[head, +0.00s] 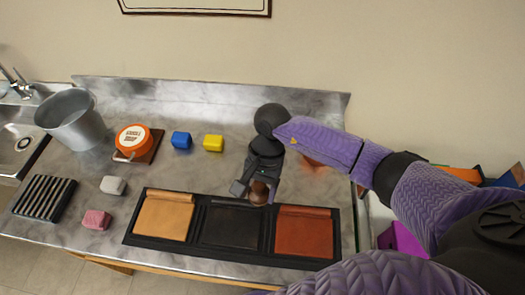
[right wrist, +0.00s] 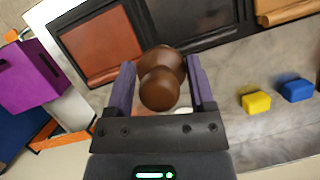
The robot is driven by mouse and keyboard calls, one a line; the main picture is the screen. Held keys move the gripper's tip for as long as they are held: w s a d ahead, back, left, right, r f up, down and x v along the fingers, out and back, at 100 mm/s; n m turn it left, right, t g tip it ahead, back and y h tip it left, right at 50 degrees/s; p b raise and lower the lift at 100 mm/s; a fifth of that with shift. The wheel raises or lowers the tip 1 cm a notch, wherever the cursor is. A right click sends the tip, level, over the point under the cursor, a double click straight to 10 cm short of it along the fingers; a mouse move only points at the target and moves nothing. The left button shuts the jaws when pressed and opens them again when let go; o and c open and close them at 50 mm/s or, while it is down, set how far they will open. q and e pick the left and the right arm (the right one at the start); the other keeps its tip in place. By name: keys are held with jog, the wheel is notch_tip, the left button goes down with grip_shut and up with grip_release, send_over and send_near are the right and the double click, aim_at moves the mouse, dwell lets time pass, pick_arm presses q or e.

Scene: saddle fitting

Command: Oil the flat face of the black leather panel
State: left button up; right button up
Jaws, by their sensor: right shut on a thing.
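The black leather panel (head: 230,227) lies flat in the middle compartment of a black three-part tray (head: 133,228), between a tan panel (head: 164,219) and a red-brown panel (head: 304,235). The black panel (right wrist: 195,18) also shows at the top of the right wrist view. My right gripper (head: 258,187) is shut on a brown rounded knob-like tool (right wrist: 160,88), just behind the tray near the black and red-brown panels. The tool's lower side is hidden, so I cannot tell whether it touches anything. My left gripper is not in view.
An orange labelled tin (head: 133,137), a blue block (head: 181,140) and a yellow block (head: 213,143) stand behind the tray. A metal bucket (head: 72,120), a ribbed black rack (head: 44,198), a grey block (head: 113,185) and a pink block (head: 97,219) are at left.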

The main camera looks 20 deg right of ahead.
aim_at(262, 199)
jog(key=shift+s+a+m+p, duration=0.15)
jog(key=shift+s+m+p, duration=0.25)
jog(key=shift+s, duration=0.15)
jog(key=shift+s+f, duration=0.2)
jog(key=shift+f, duration=0.05)
pick_arm(q)
jog(key=b, duration=0.2)
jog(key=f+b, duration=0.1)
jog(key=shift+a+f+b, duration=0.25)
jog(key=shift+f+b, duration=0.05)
jog(key=shift+b, duration=0.1)
pick_arm(e)
notch_tip(262, 199, down, 5)
jog(key=shift+f, duration=0.15)
